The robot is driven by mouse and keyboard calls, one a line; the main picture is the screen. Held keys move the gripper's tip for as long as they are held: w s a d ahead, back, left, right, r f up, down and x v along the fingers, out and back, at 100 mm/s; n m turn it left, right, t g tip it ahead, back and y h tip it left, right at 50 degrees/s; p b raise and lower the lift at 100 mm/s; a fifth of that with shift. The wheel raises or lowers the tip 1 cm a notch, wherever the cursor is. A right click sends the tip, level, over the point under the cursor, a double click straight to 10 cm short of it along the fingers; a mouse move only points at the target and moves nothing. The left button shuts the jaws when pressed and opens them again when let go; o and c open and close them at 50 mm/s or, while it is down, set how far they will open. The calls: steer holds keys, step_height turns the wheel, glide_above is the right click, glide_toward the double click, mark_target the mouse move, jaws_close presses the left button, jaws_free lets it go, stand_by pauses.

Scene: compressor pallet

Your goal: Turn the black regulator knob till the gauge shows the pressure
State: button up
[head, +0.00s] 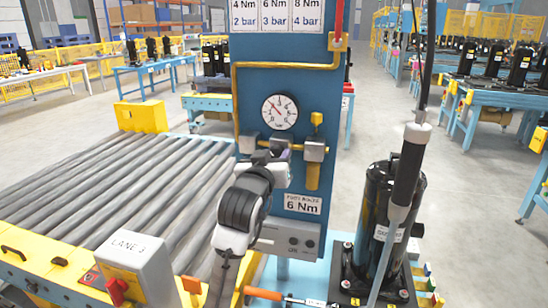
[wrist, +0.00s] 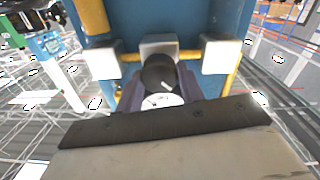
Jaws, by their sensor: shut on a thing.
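The gauge (head: 280,112) is a round white dial with a red needle on the blue column, and its needle points to the upper left. A chart (head: 276,16) above pairs 4 Nm with 2 bar, 6 Nm with 3 bar and 8 Nm with 4 bar. A label (head: 303,204) below reads 6 Nm. My gripper (head: 268,155) is at the regulator under the gauge. In the wrist view the black regulator knob (wrist: 158,73) sits between my fingers, which are shut on it. My arm hides the knob in the head view.
A roller conveyor (head: 110,190) lies left of the column, with a grey Lane 3 box (head: 135,268) in front. A black compressor (head: 378,225) and a hanging tool (head: 408,165) stand close at right. A yellow filter bowl (head: 313,176) hangs beside my gripper.

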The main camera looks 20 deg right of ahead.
steer(key=shift+d+m+b, duration=0.1)
steer(key=shift+m+b, duration=1)
steer(key=shift+m, duration=3.2)
steer(key=o, duration=1)
steer(key=b+v, duration=0.2)
steer(key=v, duration=1.2)
steer(key=shift+d+r, duration=0.1)
steer(key=shift+r, duration=0.1)
